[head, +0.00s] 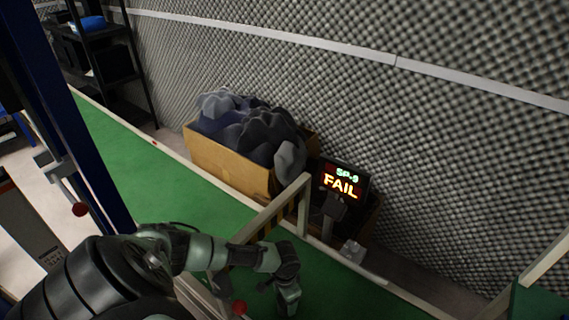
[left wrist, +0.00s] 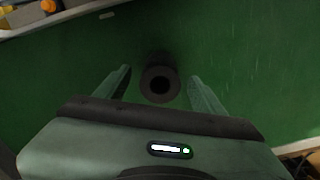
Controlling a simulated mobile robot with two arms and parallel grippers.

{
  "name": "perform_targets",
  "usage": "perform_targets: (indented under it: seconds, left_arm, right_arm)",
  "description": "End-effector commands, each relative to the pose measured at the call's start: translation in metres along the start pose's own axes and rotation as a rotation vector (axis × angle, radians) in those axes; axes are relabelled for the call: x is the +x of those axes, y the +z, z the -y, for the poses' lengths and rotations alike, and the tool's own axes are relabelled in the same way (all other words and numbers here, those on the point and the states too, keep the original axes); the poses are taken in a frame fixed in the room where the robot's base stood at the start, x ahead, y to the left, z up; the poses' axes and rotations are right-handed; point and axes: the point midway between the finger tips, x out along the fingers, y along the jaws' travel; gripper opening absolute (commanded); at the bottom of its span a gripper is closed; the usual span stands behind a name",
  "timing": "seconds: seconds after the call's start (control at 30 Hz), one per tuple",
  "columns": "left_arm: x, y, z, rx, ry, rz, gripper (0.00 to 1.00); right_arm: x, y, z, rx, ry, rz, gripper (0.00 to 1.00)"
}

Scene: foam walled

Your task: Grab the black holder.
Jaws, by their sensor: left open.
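The black holder (left wrist: 159,86) shows in the left wrist view as a dark, round, upright cylinder with a hole in its top, standing on a green surface (left wrist: 235,60). My left gripper (left wrist: 160,76) is open, with one green finger on each side of the holder and a visible gap to each. In the head view my left gripper (head: 289,300) points down over the green surface at the bottom edge. I cannot make out the holder there. My right gripper is not in view.
A wooden rail (head: 265,218) stands close beside my left arm. Beyond the green surface's pale edge are a cardboard box (head: 225,166) of grey foam pieces and a display (head: 343,183) reading "FAIL". A foam wall (head: 400,130) closes the back. A dark shelf (head: 105,62) stands far left.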

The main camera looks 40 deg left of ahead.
Motion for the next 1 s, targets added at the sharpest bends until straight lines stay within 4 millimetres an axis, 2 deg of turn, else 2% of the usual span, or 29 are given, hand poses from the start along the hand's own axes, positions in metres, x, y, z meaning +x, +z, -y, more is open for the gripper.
perform_targets:
  seconds: [0.03,0.13,0.43,0.6,0.67,0.7,1.0]
  left_arm:
    - [0.010,0.000,0.000,-0.001,0.000,0.002,0.69]
    - [0.020,0.000,0.000,0.000,0.000,0.001,0.69]
    - [0.023,0.000,0.000,0.001,0.000,-0.001,0.69]
    - [0.023,0.000,0.000,0.001,0.000,-0.001,0.22]
    - [0.023,0.000,0.000,0.001,0.000,-0.001,0.05]
    - [0.023,0.000,0.000,0.001,0.000,-0.001,0.00]
    - [0.020,0.000,0.000,0.001,0.000,-0.001,0.00]
  right_arm:
    - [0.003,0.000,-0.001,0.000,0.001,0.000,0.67]
    - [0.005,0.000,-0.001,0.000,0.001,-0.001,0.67]
    - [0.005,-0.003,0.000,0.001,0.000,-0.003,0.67]
    - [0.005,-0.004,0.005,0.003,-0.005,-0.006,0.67]
    - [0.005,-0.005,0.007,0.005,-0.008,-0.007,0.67]
    - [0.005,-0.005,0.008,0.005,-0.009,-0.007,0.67]
    - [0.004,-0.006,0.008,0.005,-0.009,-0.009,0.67]
